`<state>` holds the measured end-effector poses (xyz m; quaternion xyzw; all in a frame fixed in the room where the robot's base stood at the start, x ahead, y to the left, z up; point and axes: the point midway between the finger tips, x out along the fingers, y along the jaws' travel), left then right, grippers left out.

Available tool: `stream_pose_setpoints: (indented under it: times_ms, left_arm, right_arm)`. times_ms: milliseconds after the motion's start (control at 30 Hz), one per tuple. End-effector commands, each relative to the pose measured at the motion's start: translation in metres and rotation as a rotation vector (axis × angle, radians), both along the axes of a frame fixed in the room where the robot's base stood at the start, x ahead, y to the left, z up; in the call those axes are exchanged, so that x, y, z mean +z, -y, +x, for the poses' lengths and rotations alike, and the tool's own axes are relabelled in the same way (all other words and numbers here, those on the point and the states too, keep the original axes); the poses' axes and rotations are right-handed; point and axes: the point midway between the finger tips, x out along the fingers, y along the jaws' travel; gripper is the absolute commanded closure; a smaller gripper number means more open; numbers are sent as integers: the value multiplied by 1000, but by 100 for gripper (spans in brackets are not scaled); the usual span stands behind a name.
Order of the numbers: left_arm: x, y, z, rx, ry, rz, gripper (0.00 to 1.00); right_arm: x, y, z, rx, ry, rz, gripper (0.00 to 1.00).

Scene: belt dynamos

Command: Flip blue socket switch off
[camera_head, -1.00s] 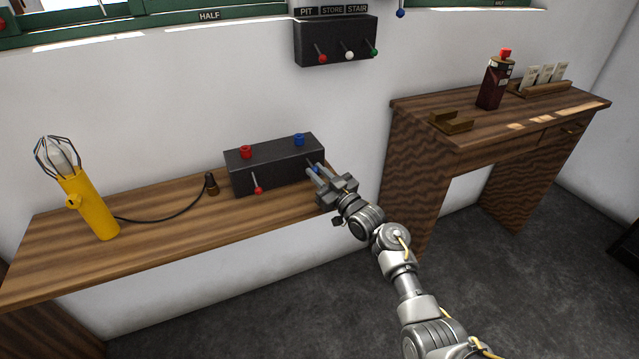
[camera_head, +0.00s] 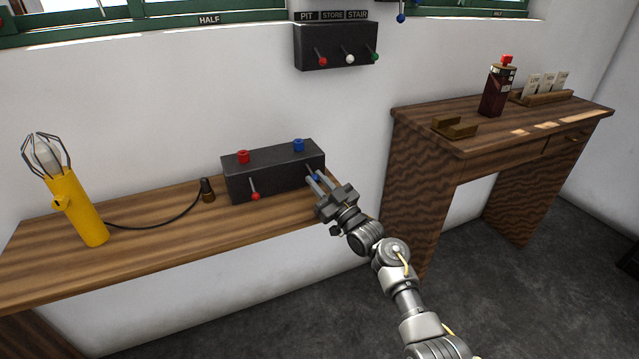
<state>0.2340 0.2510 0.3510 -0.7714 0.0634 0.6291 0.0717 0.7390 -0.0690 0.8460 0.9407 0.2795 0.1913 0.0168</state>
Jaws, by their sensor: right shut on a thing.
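A black box (camera_head: 273,172) sits on the wooden shelf against the wall. On its top are a red socket (camera_head: 243,157) at the left and a blue socket (camera_head: 298,145) at the right. A red-knobbed lever (camera_head: 255,196) on its front slants downward. At the right of the front is the blue-knobbed switch lever (camera_head: 317,178), partly hidden by my right gripper. My right gripper (camera_head: 315,182) reaches in from the lower right and is shut on the blue switch lever, its fingers on either side of the knob. My left gripper is not in view.
A yellow caged lamp (camera_head: 80,210) stands at the left, its cord running to a dark plug (camera_head: 207,190) beside the box. A wall box (camera_head: 335,45) with several levers hangs above. A wooden desk (camera_head: 480,125) with a dark red bottle (camera_head: 497,88) stands at the right.

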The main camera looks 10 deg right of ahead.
Motion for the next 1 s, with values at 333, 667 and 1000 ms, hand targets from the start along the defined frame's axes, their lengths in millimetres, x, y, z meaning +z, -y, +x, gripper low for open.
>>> stream_pose_setpoints:
  times_ms: [333,667,1000]
  left_arm:
    - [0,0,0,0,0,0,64]
    - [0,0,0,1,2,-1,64]
    - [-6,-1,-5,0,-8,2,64]
  right_arm:
    - [0,0,0,-1,-1,0,59]
    - [-4,5,-7,-1,-1,0,59]
    - [-27,40,-57,-2,-1,-2,59]
